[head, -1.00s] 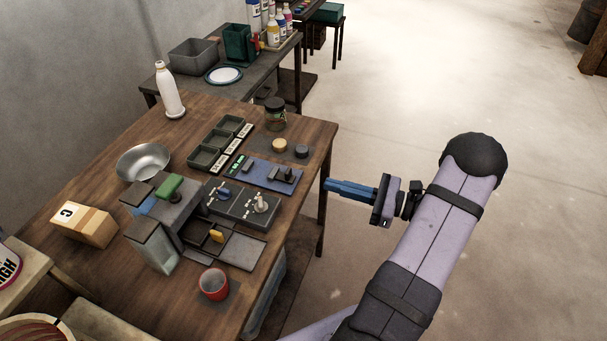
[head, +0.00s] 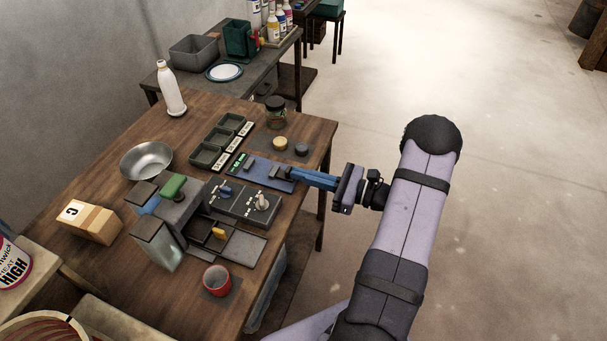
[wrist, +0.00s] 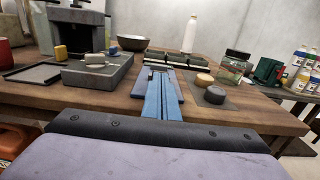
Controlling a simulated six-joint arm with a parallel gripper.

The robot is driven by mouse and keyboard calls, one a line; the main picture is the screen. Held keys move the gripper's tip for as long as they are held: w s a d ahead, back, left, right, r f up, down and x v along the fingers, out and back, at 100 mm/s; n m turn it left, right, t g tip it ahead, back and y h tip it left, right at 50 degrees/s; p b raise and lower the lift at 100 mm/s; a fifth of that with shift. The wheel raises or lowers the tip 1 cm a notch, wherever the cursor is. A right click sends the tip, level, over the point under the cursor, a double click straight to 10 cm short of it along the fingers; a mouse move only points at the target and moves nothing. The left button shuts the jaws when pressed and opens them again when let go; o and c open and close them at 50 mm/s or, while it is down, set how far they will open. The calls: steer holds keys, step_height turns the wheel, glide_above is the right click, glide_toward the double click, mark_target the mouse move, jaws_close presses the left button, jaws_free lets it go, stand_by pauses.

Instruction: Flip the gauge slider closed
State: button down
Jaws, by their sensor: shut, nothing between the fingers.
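The gauge is a flat blue plate (head: 258,176) with a small green-lit display (head: 238,162) at its left end and dark blocks on top. A dark grey slider block (head: 277,172) sits near its right end, partly covered by my fingers. My gripper (head: 293,174) has blue fingers, closed together, with the tips at the right end of the gauge. I cannot tell whether they touch the slider. In the wrist view the shut fingers (wrist: 160,90) point along the gauge (wrist: 178,97) and hide much of it.
A grey control box with knobs (head: 245,205) lies in front of the gauge. Dark green trays (head: 208,157) sit behind it. A dark mat with two round weights (head: 280,143) and a jar (head: 276,112) stand at the back right. A red cup (head: 216,280) is nearer.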

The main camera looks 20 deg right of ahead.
steer(key=x, duration=0.3)
steer(key=shift+w+a, duration=0.25)
steer(key=shift+a, duration=0.05)
steer(key=shift+r, duration=0.1)
steer(key=shift+d, duration=0.1)
steer(key=shift+s+d, duration=0.35)
steer(key=b+v, duration=0.2)
steer(key=v, duration=1.1)
steer(key=shift+s, duration=0.15)
